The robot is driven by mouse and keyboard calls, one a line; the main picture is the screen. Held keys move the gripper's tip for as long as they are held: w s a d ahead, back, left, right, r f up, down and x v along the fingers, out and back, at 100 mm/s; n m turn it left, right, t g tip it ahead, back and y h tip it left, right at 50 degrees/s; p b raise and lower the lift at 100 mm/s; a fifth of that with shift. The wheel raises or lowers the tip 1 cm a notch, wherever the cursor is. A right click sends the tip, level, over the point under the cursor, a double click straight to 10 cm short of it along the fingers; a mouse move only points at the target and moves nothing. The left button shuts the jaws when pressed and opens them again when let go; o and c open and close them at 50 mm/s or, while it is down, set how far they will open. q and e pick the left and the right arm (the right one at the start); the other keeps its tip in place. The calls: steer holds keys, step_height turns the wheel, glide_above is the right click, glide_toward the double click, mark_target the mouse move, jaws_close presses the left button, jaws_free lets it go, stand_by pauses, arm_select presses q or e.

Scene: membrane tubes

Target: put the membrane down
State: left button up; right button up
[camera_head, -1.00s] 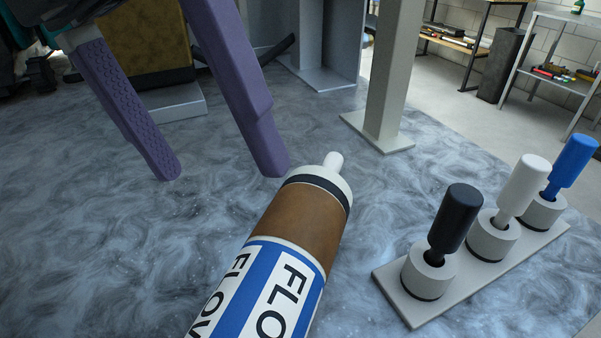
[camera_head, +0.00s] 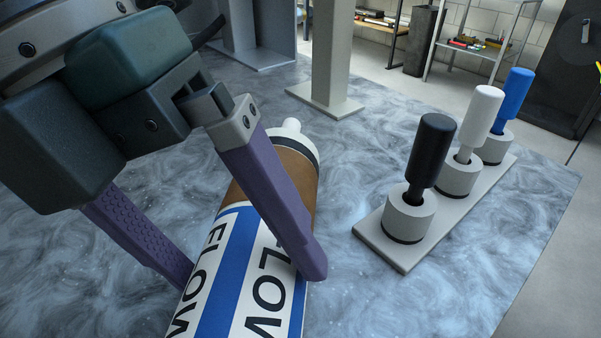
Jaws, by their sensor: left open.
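The membrane (camera_head: 238,262) is a thick tube with a brown band, a blue and white label reading FLOW, a dark ring and a white end cap. It lies on the grey marbled surface (camera_head: 400,300), its capped end pointing away; its near end is cut off by the picture's bottom edge. My left gripper (camera_head: 245,272) is open, with its two purple fingers apart. One finger crosses in front of the membrane; the other is at its left side, its tip partly hidden behind the tube. I cannot tell whether the fingers touch it. My right gripper is not in view.
A grey rack (camera_head: 385,245) to the right holds a black-handled tool (camera_head: 431,150), a white one (camera_head: 480,115) and a blue one (camera_head: 514,92) upright. A grey post (camera_head: 333,50) stands behind the membrane. The surface between membrane and rack is clear.

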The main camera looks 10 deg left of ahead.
arm_select(q)
steer(key=shift+d+f, duration=0.15)
steer(key=shift+f, duration=0.3)
steer(key=shift+c, duration=0.2)
steer(key=shift+r, duration=0.1)
jaws_close()
